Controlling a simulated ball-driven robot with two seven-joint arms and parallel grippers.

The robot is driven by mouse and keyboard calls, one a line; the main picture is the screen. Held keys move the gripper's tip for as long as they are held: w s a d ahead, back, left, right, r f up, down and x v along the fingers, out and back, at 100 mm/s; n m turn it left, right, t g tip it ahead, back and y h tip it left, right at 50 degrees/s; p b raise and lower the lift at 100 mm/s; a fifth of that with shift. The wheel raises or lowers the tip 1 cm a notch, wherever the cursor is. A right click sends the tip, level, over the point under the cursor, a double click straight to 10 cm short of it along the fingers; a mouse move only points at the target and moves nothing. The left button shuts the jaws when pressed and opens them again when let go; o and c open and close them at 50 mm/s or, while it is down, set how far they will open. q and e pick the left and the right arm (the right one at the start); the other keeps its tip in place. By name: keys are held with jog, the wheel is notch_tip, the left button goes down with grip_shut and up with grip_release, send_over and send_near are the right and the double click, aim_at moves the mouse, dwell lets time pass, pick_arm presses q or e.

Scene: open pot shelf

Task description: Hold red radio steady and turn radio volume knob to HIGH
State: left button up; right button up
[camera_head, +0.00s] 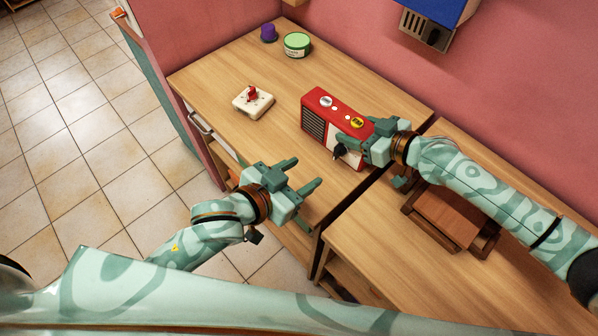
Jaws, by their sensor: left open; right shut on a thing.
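The red radio (350,113) stands on the wooden counter, with a dark speaker grille and a pale front panel facing the lower left. Two round stickers, one white and one yellow, are on its top. My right gripper (352,141) is shut on the radio's right end; its finger covers part of the front. A small dark knob-like part (338,153) shows on the pale panel below that finger; its setting cannot be read. My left gripper (306,172) is open and empty, below and left of the radio, apart from it, near the counter's front edge.
A white box with a red knob (253,100) sits left of the radio. A green tin (297,44) and a purple item (269,32) stand at the back. A brown wooden stool-like piece (447,215) lies under my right arm. A blue and grey box (430,25) is on the pink wall.

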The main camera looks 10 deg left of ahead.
jog(key=o, duration=1.6)
jog(key=shift+c, duration=0.2)
jog(key=v, duration=1.2)
